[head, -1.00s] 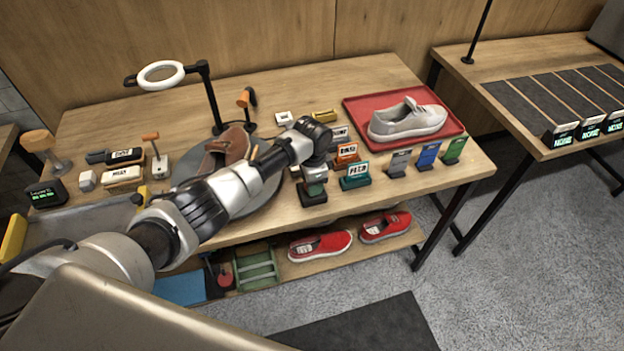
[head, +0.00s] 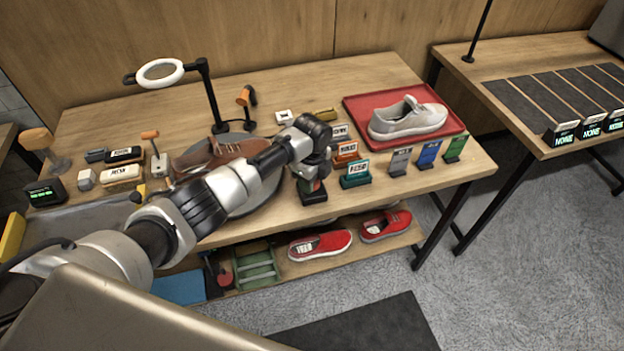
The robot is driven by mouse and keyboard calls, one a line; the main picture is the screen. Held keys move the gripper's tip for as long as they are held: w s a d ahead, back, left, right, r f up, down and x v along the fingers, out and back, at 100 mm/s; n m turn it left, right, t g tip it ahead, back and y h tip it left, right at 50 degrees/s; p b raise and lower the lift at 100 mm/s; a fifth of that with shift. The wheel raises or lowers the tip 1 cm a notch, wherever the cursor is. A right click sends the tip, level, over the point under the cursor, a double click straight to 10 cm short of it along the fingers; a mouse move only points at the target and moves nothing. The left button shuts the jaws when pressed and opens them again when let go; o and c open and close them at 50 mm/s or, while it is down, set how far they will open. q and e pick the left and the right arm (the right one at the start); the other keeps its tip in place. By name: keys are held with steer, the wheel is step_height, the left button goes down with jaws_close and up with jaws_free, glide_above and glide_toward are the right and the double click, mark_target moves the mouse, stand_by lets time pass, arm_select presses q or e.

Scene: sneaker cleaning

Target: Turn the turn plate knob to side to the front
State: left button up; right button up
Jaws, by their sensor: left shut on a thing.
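The turn plate (head: 266,192) is a round grey disc on the workbench, partly hidden behind my left arm. A brown shoe (head: 213,153) lies on it, roughly sideways, its lower part hidden by the arm. The knob unit is a small dark box (head: 313,197) just right of the plate, with a little red showing at its top. My left gripper (head: 312,174) points down over this box and is shut on the knob, which it mostly hides. My right gripper is not in view.
A red tray (head: 357,112) with a grey shoe (head: 407,119) is at the back right. Small labelled stands, such as a blue one (head: 428,154), line the right front. A ring lamp (head: 160,72) stands behind the plate. Red shoes (head: 320,244) sit on the lower shelf.

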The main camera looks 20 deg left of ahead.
arm_select(q)
steer(key=shift+w+m, duration=0.1)
steer(key=shift+m, duration=1)
steer(key=shift+r, duration=0.1)
steer(key=o, duration=0.9)
steer(key=shift+o, duration=0.2)
step_height(320, 180, up, 11)
steer(key=b, duration=0.1)
steer(key=shift+b, duration=0.35)
steer(key=shift+f, duration=0.2)
